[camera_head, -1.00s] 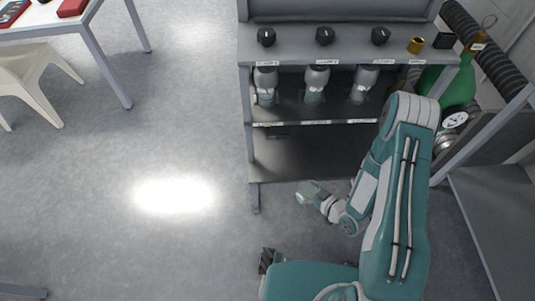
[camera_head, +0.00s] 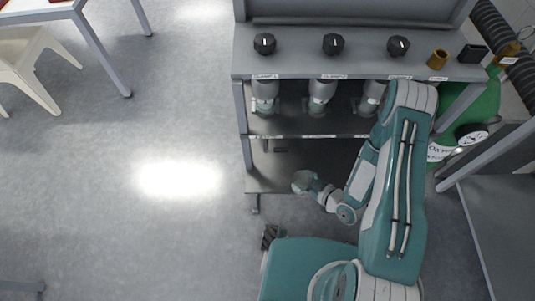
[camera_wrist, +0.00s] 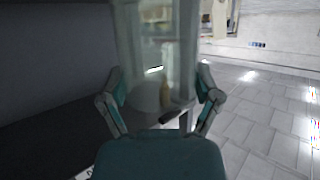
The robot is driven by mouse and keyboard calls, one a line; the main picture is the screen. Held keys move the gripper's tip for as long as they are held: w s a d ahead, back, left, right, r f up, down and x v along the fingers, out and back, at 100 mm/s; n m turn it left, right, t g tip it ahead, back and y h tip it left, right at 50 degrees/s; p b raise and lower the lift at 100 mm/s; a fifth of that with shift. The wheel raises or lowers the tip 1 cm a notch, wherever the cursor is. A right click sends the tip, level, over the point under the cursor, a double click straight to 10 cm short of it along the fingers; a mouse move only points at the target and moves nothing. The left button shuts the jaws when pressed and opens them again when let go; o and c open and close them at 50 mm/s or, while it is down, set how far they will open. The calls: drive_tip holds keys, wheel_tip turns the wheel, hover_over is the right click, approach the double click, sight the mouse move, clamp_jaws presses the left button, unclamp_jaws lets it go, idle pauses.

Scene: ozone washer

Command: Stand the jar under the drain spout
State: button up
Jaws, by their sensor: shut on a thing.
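A clear, see-through jar (camera_wrist: 155,55) stands between the two fingers of my gripper (camera_wrist: 160,100) in the wrist view, with the fingers closed against its sides. In the head view the jar (camera_head: 302,180) appears as a small pale greenish shape at the end of my gripper (camera_head: 312,187), in front of the lower shelf. A small dark pipe end (camera_head: 279,149), possibly the drain spout, shows under the middle shelf, above and left of the jar. The jar is apart from it. The jar's base is hard to make out.
The grey bench (camera_head: 350,55) carries several dark knobs and brass fittings. Three grey-green vessels hang beneath it, one (camera_head: 320,97) in the middle. The lower shelf (camera_head: 265,178) looks bare at left. A green oxygen cylinder (camera_head: 487,105) stands at right. The floor at left is open.

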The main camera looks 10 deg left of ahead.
drive_tip(key=r+x, duration=0.1)
drive_tip(key=x, duration=0.4)
drive_tip(key=r+x, duration=0.1)
drive_tip(key=x, duration=0.5)
drive_tip(key=a+r+x, duration=0.1)
drive_tip(key=x, duration=0.5)
drive_tip(key=shift+w+a, duration=0.15)
drive_tip(key=shift+w, duration=0.05)
drive_tip(key=o, duration=1.1)
drive_tip(key=shift+f, duration=0.1)
drive_tip(key=shift+c, duration=0.2)
